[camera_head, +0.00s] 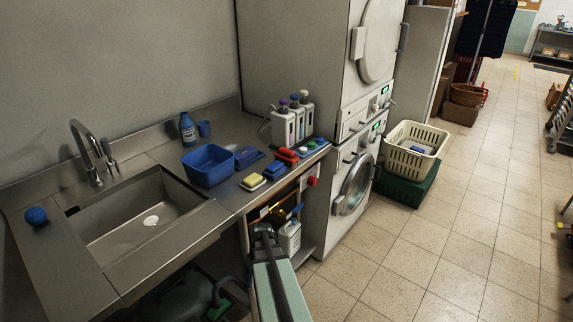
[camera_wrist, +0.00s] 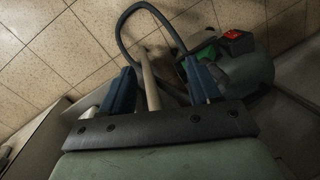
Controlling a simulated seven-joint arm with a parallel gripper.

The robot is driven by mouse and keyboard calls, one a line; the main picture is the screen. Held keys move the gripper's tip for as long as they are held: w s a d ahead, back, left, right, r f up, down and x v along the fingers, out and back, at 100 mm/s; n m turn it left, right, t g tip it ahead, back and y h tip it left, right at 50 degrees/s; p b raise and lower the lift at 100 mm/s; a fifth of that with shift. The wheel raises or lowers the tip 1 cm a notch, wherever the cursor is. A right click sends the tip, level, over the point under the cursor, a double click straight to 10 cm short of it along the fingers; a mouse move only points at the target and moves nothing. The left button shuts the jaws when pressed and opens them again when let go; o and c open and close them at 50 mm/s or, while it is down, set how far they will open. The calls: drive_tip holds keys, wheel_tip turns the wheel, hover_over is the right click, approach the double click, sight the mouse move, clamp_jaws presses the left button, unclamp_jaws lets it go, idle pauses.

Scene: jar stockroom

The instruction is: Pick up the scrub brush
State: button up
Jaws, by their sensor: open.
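I cannot single out the scrub brush for certain. A small round blue item (camera_head: 36,216) sits on the counter left of the sink; it may be a brush, but its bristles cannot be made out. Small red blocks (camera_head: 287,155) and blue blocks (camera_head: 274,170) lie on the counter right of the blue basin (camera_head: 208,166), too small to identify. In the wrist view my gripper (camera_wrist: 160,82) points down toward the floor, its two blue fingers apart. A pale rod (camera_wrist: 150,82) shows between them, seemingly beyond; no grip on it is visible.
The steel sink (camera_head: 145,215) has a tall faucet (camera_head: 85,150). White bottles (camera_head: 285,122) stand at the counter's back right, beside stacked machines (camera_head: 350,130). A green canister (camera_wrist: 248,75) with a black hose is below the counter.

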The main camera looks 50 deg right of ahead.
drive_tip(key=d+r+m+h, duration=0.2)
drive_tip(key=d+r+h, duration=0.2)
drive_tip(key=d+r, duration=1.55)
drive_tip(key=s+d+r+m+g+h, duration=0.15)
drive_tip(key=d+r, duration=0.25)
drive_tip(key=r, duration=0.4)
drive_tip(key=s+d+r, duration=0.3)
drive_tip(key=d+r, duration=0.2)
drive_tip(key=r, duration=0.2)
drive_tip(key=s+d+r+m+h, duration=0.15)
drive_tip(key=d+r, duration=0.25)
drive_tip(key=r, duration=0.4)
drive_tip(key=n+t+y, duration=0.4)
drive_tip(key=n+t, duration=0.3)
drive_tip(key=n, duration=0.2)
approach(287, 150)
drive_tip(key=shift+g, duration=0.35)
drive_tip(key=x, duration=0.7)
drive_tip(key=shift+w, duration=0.15)
drive_tip(key=shift+x, duration=2.75)
drive_tip(key=shift+w+r, duration=0.1)
drive_tip(key=shift+w, duration=0.05)
drive_tip(key=c, duration=0.8)
